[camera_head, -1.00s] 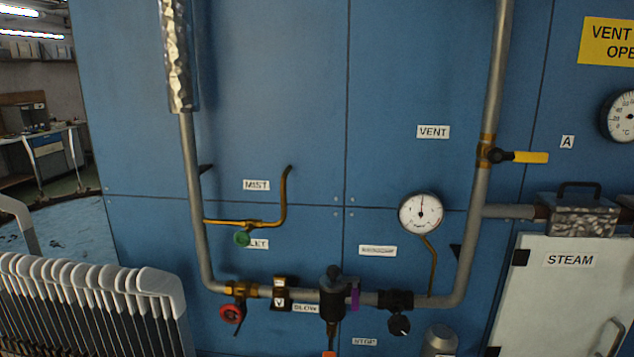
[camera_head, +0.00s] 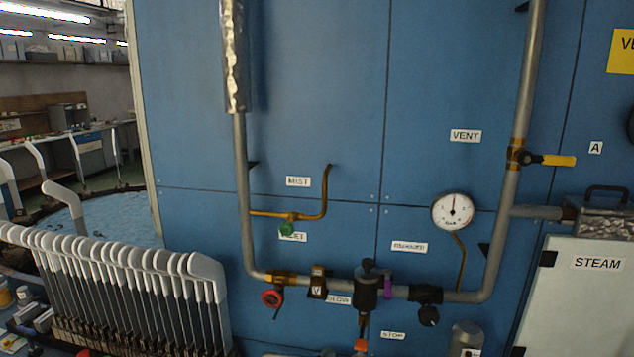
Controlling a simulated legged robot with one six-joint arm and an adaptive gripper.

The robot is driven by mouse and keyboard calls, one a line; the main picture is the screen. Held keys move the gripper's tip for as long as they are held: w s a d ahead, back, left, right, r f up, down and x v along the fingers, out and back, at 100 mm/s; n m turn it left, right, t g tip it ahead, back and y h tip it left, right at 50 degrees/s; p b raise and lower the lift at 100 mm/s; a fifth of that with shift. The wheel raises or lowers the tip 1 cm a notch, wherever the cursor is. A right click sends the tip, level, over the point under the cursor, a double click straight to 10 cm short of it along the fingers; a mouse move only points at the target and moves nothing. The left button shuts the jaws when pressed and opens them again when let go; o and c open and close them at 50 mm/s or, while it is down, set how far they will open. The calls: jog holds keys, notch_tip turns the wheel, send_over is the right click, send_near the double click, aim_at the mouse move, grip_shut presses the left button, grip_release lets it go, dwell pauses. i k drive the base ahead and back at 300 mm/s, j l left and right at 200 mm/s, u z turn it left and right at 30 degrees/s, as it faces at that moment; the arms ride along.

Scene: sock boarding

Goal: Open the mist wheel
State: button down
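The MIST label (camera_head: 298,182) is on the blue panel (camera_head: 310,90), left of centre. Below it a thin brass pipe (camera_head: 265,213) branches right from the grey vertical pipe and bends upward. A small green wheel (camera_head: 287,229) hangs under this brass pipe, just below the MIST label. It partly covers another label. A red wheel (camera_head: 271,298) sits lower, on the bottom pipe. How far the green wheel is turned cannot be told. My gripper is not in view.
White-topped grey sock boards (camera_head: 150,270) stand in a row at the lower left, in front of the panel. A gauge (camera_head: 453,211), a yellow-handled VENT valve (camera_head: 555,160) and a STEAM door (camera_head: 590,300) are to the right. Nothing visible blocks the green wheel.

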aim_at(287, 228)
jog(key=l+u, duration=0.1)
jog(key=l, duration=0.15)
jog(key=i+u, duration=0.3)
jog(key=i+l+u, duration=0.1)
jog(key=i+u, duration=0.2)
jog(key=i, duration=0.2)
